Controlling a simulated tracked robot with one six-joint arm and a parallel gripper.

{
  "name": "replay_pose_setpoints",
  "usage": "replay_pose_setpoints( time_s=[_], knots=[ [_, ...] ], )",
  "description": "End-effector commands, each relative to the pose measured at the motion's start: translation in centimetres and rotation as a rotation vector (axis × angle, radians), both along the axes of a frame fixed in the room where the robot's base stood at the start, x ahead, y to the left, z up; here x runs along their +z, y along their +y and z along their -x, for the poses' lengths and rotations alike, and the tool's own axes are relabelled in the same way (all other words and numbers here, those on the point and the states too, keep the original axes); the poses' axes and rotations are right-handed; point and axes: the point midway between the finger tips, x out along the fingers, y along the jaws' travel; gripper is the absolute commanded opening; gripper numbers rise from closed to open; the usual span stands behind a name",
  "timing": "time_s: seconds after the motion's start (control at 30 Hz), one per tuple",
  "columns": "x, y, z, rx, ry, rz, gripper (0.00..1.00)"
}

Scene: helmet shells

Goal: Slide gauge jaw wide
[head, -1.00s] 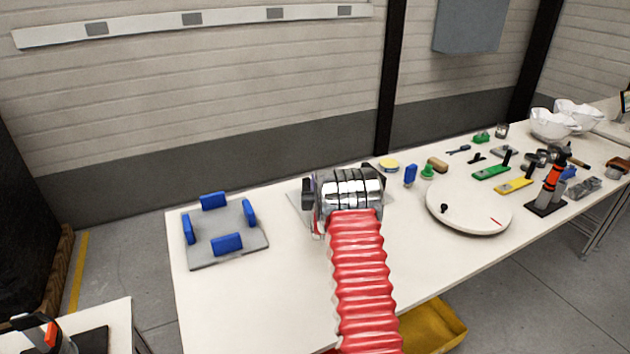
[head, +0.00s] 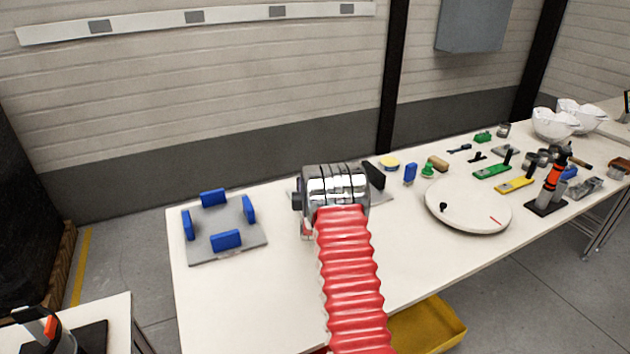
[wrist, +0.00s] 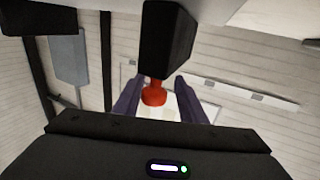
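In the wrist view, a red knob (wrist: 154,95) sits under a black block (wrist: 166,38) and shows between my two dark fingers. My gripper (wrist: 158,82) is open, with a gap visible on each side of the knob. I cannot tell how deep the knob lies between the fingers. In the head view, my metal wrist and red sleeve hide the fingers and most of a grey plate (head: 289,196) on the table. A dark upright piece (head: 374,175) shows just right of my wrist; I cannot tell whether it is the gauge jaw.
A grey fixture (head: 228,222) with blue blocks stands at left on the table. Right are a white turntable (head: 467,208), a green gauge (head: 492,172), a yellow gauge (head: 515,185) and a black-and-orange tool (head: 553,185). A yellow bin (head: 430,330) is below. Table front is clear.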

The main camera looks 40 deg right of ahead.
Motion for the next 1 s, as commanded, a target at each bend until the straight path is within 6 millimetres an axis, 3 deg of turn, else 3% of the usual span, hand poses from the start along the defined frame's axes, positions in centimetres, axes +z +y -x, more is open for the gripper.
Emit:
replay_pose_setpoints(
  time_s=[0.47,1.0],
  knots=[
    [0.1,-0.1,0.7,-0.007,-0.001,0.0,0.42],
    [0.0,3.4,6.0,-0.008,-0.001,-0.001,0.42]
  ],
)
